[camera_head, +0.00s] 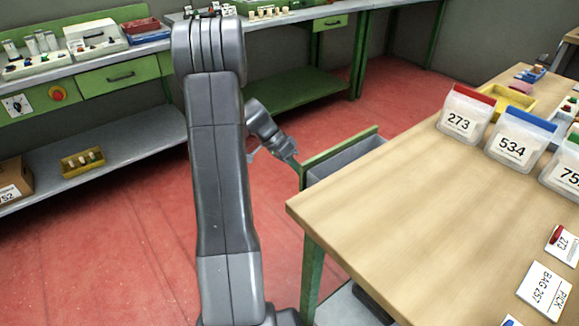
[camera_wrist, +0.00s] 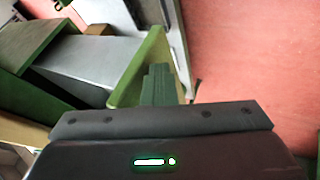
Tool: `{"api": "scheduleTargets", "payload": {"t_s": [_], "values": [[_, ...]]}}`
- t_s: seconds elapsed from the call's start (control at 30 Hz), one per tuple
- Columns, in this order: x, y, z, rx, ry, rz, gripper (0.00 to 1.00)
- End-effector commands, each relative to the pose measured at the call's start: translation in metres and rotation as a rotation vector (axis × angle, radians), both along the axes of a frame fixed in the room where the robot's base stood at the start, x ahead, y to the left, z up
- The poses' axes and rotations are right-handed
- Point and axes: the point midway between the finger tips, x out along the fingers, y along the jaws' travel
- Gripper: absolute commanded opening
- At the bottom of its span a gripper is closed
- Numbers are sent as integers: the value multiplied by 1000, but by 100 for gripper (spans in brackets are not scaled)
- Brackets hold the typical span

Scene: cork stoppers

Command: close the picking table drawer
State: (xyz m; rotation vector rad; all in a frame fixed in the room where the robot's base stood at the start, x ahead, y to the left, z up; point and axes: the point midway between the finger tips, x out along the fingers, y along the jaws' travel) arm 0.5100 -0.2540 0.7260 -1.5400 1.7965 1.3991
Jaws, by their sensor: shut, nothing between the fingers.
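The picking table (camera_head: 390,200) has a light wooden top and stands at the right in the head view. Its drawer (camera_head: 352,163) is pulled out, with a grey inside and a green front panel (camera_head: 340,152). The front panel also shows in the wrist view (camera_wrist: 135,72), with the grey drawer box (camera_wrist: 90,65) behind it. My gripper (camera_head: 293,162) is shut and empty, low at the outer side of the front panel. In the wrist view its fingers (camera_wrist: 158,85) are together close beside the panel; I cannot tell whether they touch.
Bags marked 273 (camera_head: 465,112) and 534 (camera_head: 520,137) stand on the tabletop, with cards nearer. A green-framed bench (camera_head: 120,75) runs along the back wall, with a yellow bin (camera_head: 82,162) on its lower shelf. Red floor (camera_head: 130,240) is clear left of the table.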

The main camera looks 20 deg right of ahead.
Motion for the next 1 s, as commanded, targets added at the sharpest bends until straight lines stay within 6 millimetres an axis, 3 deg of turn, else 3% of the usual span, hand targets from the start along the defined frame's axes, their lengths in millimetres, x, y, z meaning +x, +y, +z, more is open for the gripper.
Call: {"api": "scheduleTargets", "payload": {"t_s": [0.2,0.5,0.7,1.0], "values": [[-51,-18,-6,-1,-1,-4,0],[-104,-36,-4,0,-1,-3,0],[-121,-43,-2,-1,0,-2,0],[-127,-44,0,0,1,0,0]]}}
